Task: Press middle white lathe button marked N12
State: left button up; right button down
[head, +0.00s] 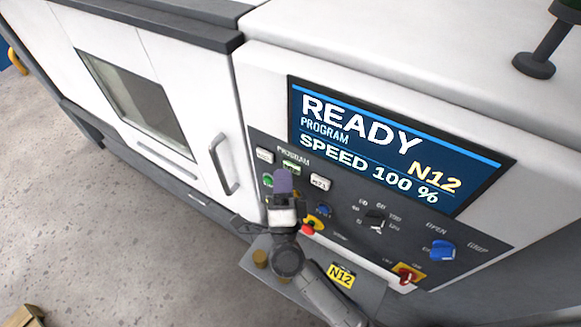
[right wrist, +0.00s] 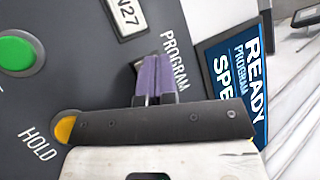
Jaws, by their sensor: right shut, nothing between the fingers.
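In the head view, the middle program button (head: 291,167) sits in the row under the PROGRAM label, with a greenish tint at its edge; its marking is too small to read. The lathe screen (head: 398,143) shows READY, SPEED 100 % and N12. My right gripper (head: 283,174) is shut and empty, with its purple fingertips over the panel just below the middle button; I cannot tell whether they touch. My left gripper is not in view.
White buttons flank the middle one: left (head: 264,155) and right (head: 321,182). A button marked N27 (right wrist: 127,15) and a green button (right wrist: 14,53) show in the wrist view. A red knob (head: 308,228), blue knob (head: 441,250) and door handle (head: 223,165) are nearby.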

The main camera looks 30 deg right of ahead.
jog(key=shift+s+a, duration=0.4)
jog(key=shift+a, duration=0.2)
jog(key=shift+s+a, duration=0.4)
jog(key=shift+a, duration=0.35)
jog(key=shift+s+a, duration=0.4)
jog(key=shift+a, duration=0.3)
jog(key=shift+s+a, duration=0.4)
jog(key=shift+a, duration=0.35)
